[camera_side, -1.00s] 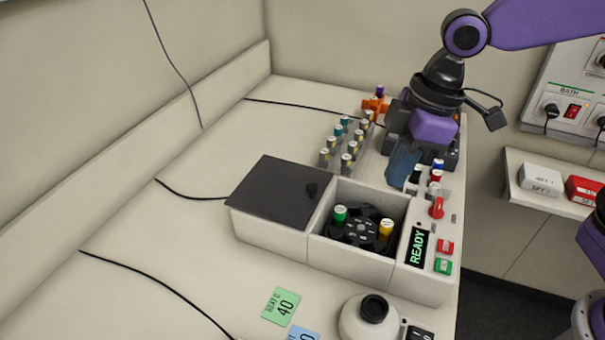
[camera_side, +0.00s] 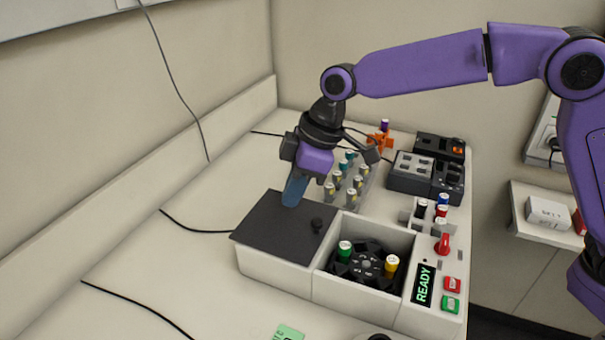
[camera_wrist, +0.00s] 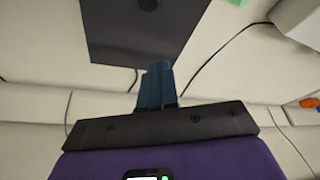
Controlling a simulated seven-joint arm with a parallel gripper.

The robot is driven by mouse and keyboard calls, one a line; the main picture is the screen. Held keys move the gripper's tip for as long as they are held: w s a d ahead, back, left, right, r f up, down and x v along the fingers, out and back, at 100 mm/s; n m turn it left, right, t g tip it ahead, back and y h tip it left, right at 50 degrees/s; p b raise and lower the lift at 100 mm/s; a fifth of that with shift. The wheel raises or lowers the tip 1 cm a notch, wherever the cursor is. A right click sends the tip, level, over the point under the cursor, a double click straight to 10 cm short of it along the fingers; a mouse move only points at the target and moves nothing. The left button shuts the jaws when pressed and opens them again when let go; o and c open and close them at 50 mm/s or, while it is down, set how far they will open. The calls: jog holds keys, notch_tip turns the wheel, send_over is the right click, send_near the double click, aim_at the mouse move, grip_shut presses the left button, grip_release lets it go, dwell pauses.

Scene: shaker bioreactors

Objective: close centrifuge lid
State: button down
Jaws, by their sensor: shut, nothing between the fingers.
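The centrifuge (camera_side: 272,270) is a pale box on the bench. Its dark flat lid (camera_side: 283,228) covers the left part, with a small black knob (camera_side: 317,224) near the lid's right edge. The right chamber is uncovered and shows a black rotor (camera_side: 367,262) holding a green-capped tube (camera_side: 345,251) and a yellow-capped tube (camera_side: 391,264). My gripper (camera_side: 292,200) is shut and empty, at the far left edge of the lid; contact cannot be told. In the wrist view, my shut blue fingers (camera_wrist: 156,75) point at the lid (camera_wrist: 125,30), and the knob (camera_wrist: 148,4) is at the top edge.
The panel reading READY (camera_side: 423,285) has a red knob (camera_side: 443,244) and red and green buttons on the right. Behind stand a rack of several tubes (camera_side: 347,190), an orange holder (camera_side: 380,140) and dark block devices (camera_side: 411,172). The bench left of the centrifuge is clear apart from cables.

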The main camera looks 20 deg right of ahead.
send_over(298, 233)
jog(key=a, duration=0.2)
jog(key=f, duration=0.4)
jog(key=shift+w+d+f, duration=0.2)
jog(key=shift+w+d, duration=0.05)
jog(key=shift+w, duration=0.15)
jog(key=shift+s+d+f, duration=0.1)
jog(key=shift+s+d, duration=0.1)
jog(key=shift+d, duration=0.3)
jog(key=shift+s+d, duration=0.15)
jog(key=shift+d, duration=0.35)
jog(key=shift+s+d+f, duration=0.15)
jog(key=shift+s+d, duration=0.1)
jog(key=shift+d, duration=0.45)
